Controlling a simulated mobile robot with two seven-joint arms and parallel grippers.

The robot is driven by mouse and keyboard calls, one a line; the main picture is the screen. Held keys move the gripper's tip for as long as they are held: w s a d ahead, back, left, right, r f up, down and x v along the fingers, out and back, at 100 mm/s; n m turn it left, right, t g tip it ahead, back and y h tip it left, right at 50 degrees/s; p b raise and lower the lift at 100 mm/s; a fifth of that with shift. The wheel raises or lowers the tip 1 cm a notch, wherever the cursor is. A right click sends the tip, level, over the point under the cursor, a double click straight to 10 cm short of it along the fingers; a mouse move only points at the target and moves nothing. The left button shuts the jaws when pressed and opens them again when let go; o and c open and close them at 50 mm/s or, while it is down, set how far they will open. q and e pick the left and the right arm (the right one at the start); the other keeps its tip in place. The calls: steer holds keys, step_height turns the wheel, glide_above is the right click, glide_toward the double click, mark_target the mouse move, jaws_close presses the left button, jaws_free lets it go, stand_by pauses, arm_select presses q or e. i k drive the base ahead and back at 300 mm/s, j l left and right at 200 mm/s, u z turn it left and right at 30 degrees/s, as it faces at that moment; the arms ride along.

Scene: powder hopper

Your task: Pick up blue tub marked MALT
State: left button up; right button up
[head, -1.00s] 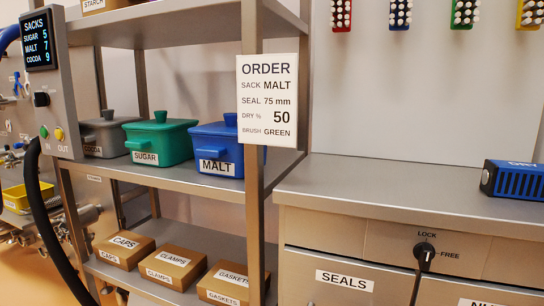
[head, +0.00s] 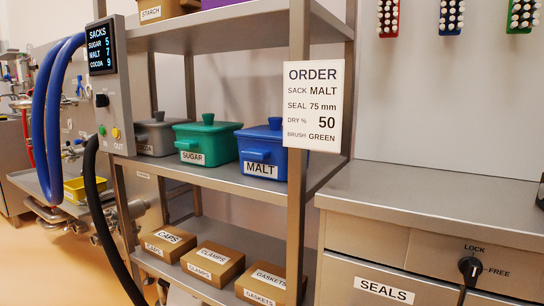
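The blue tub marked MALT (head: 259,153) stands upright on the middle shelf of the metal rack, with its lid on and a handle at its front. Its right side is partly hidden behind the rack's front post and the order card. A green tub marked SUGAR (head: 207,141) stands to its left, and a grey tub (head: 155,137) stands further left. Neither of my grippers shows in the head view.
The order card (head: 314,105) hangs on the rack's front post (head: 297,210). Labelled boxes (head: 213,262) lie on the lower shelf. A control panel (head: 104,90) with hoses stands left of the rack. A mostly clear counter (head: 430,198) with drawers stands to the right.

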mark_target(266, 159)
steer(key=i+j+z, duration=0.15)
steer(key=j, duration=0.2)
steer(key=i+j+z, duration=0.2)
steer(key=j, duration=0.2)
steer(key=j+z, duration=0.15)
steer(key=j, duration=0.25)
steer(key=i+j+z, duration=0.15)
steer(key=j, duration=0.25)
